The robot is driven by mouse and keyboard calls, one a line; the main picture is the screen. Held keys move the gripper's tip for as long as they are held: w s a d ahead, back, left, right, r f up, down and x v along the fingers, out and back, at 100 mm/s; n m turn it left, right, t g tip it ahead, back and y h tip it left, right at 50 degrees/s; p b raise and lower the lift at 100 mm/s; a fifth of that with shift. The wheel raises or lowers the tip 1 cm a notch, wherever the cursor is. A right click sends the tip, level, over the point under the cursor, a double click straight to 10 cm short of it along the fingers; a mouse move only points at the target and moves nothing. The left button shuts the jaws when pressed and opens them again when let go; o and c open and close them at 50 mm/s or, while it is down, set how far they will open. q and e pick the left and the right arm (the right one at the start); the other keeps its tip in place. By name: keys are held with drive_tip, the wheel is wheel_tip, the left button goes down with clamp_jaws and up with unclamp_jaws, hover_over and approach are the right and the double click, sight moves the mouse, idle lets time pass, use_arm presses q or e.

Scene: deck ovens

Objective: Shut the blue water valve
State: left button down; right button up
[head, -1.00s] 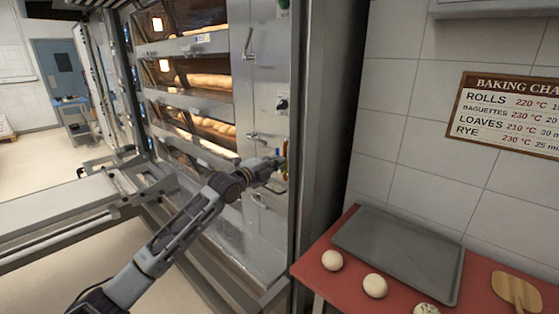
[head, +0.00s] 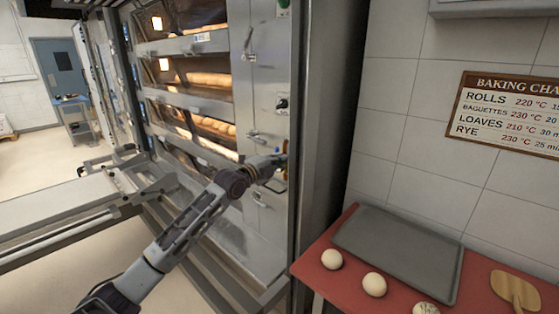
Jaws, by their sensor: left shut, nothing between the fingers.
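My left arm reaches from the lower left to the oven's right side panel. My left gripper (head: 280,168) is at the panel's right edge, low on the oven front, beside small coloured fittings. It is shut with nothing held. The blue water valve cannot be made out clearly; the gripper and wrist cover most of that spot. My right gripper is not in the view.
The deck oven (head: 190,103) has several lit decks with bread inside. A loader table (head: 70,205) stands at the left. A red counter (head: 312,262) at the right holds a grey tray (head: 400,250), dough balls (head: 374,284) and a wooden paddle (head: 516,289).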

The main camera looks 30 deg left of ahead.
use_arm(q)
drive_tip(key=shift+w+a+r+n+p, duration=0.1)
drive_tip(key=shift+a+r+n+p, duration=0.25)
drive_tip(key=shift+n, duration=0.35)
use_arm(e)
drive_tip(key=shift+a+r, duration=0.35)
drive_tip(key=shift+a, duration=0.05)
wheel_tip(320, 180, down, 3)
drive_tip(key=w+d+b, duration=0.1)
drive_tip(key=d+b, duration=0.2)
drive_tip(key=b, duration=0.1)
use_arm(q)
drive_tip(key=w+a+f+n+b, duration=0.1)
drive_tip(key=a+f+n, duration=0.1)
drive_tip(key=a+n, duration=0.3)
drive_tip(key=w+a+f+n+b, duration=0.1)
drive_tip(key=a+n, duration=0.4)
drive_tip(key=n, duration=0.6)
drive_tip(key=shift+w+f+n+g+h, duration=0.3)
drive_tip(key=shift+w+f+g+h, duration=0.15)
drive_tip(key=shift+f, duration=0.25)
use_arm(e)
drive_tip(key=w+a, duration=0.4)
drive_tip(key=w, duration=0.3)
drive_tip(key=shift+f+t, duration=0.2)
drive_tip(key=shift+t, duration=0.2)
